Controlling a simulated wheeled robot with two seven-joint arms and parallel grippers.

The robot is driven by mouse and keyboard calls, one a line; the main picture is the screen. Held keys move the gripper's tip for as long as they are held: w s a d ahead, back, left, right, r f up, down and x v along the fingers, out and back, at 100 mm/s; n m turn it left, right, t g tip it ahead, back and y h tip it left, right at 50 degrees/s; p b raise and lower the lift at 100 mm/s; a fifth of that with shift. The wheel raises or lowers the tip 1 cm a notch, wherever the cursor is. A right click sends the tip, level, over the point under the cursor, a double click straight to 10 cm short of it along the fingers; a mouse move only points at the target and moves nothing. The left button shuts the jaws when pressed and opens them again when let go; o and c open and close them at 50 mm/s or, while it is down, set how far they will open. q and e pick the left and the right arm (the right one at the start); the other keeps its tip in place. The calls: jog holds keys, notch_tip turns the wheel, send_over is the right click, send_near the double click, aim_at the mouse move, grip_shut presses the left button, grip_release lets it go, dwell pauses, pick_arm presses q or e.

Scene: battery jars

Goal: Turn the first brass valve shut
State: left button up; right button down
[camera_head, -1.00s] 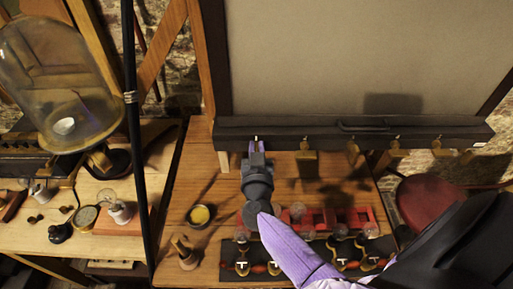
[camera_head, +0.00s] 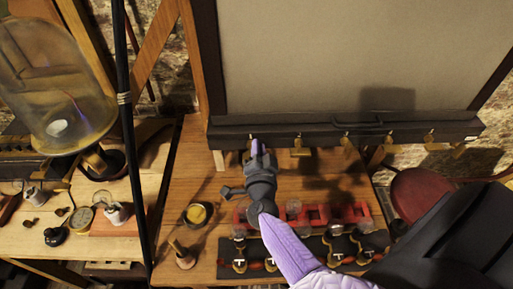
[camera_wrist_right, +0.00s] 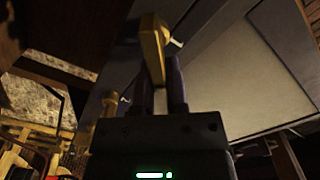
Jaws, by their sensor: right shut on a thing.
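Several brass valves hang in a row along the dark rail (camera_head: 400,133) under the large grey panel. The first brass valve, at the left end of the row, is mostly covered by my right gripper (camera_head: 257,146) in the head view. In the right wrist view its brass handle (camera_wrist_right: 153,45) sits between the two dark fingers of the right gripper (camera_wrist_right: 160,80), which are shut on it. A small white pointer sticks out beside the handle. The second brass valve (camera_head: 300,147) hangs to the right, clear of the gripper. My left gripper is not in view.
On the wooden table below stand a red rack (camera_head: 355,213) with glass jars, a dark strip with brass fittings (camera_head: 337,248), and a small dish (camera_head: 199,214) with yellow contents. A glass dome (camera_head: 55,90) stands at the left, beyond a black upright pole (camera_head: 126,130).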

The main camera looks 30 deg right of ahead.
jog(key=shift+s+d+f+m+b, duration=0.1)
jog(key=shift+f+m+b, duration=0.25)
jog(key=shift+m, duration=1)
jog(key=shift+s+d+f+m+b, duration=0.15)
jog(key=shift+m+b, duration=0.35)
jog(key=shift+m, duration=0.9)
jog(key=shift+w+f+m+b, duration=0.1)
jog(key=shift+f+m+b, duration=0.3)
jog(key=shift+m, duration=0.95)
jog(key=c, duration=0.7)
grip_release()
jog(key=shift+o, duration=0.2)
